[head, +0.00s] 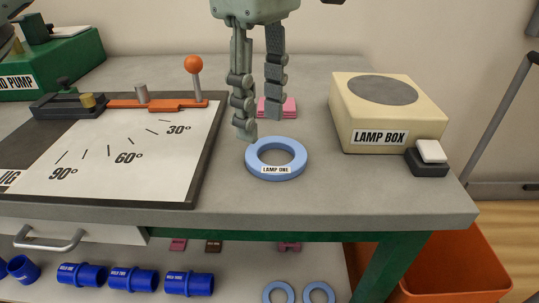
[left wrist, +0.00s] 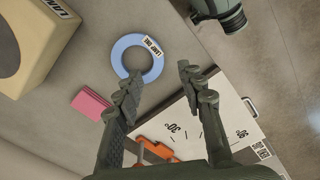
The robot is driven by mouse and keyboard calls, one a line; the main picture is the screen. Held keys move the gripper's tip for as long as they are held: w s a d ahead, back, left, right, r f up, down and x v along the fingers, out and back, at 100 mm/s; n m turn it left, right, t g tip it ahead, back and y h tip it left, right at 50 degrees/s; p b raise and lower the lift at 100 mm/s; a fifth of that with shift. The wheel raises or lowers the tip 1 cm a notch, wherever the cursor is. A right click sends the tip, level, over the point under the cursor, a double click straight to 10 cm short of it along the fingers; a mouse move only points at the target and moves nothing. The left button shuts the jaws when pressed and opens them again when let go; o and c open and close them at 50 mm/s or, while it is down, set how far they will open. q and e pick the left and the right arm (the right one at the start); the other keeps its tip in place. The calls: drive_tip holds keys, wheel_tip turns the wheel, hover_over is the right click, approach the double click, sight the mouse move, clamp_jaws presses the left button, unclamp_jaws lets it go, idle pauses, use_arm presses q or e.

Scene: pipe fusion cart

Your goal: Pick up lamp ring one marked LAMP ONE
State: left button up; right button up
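Lamp ring one is a flat light-blue ring (head: 298,160) with a white LAMP ONE label, lying flat on the grey bench top.
A cream lamp box (head: 390,135) with a black-and-white switch (head: 430,153) stands right of the ring. Pink blocks (head: 288,107) lie behind the gripper. An angle board (head: 125,150) with an orange lever (head: 194,66) is to the left. Blue couplings (head: 132,280) and more rings are on the lower shelf.

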sight(262, 167)
use_arm(q)
wheel_tip(262, 167, down, 3)
drive_tip(key=shift+w+f, duration=0.1)
wheel_tip(262, 167, down, 5)
drive_tip(key=shift+w+r+p, duration=0.1)
drive_tip(key=shift+r+p, duration=0.1)
drive_tip(key=shift+p, duration=0.25)
use_arm(e)
drive_tip(key=shift+a+f, duration=0.1)
drive_tip(key=shift+f, duration=0.85)
use_arm(q)
drive_tip(key=shift+c, duration=0.6)
clamp_jaws()
use_arm(e)
drive_tip(key=shift+s, duration=0.1)
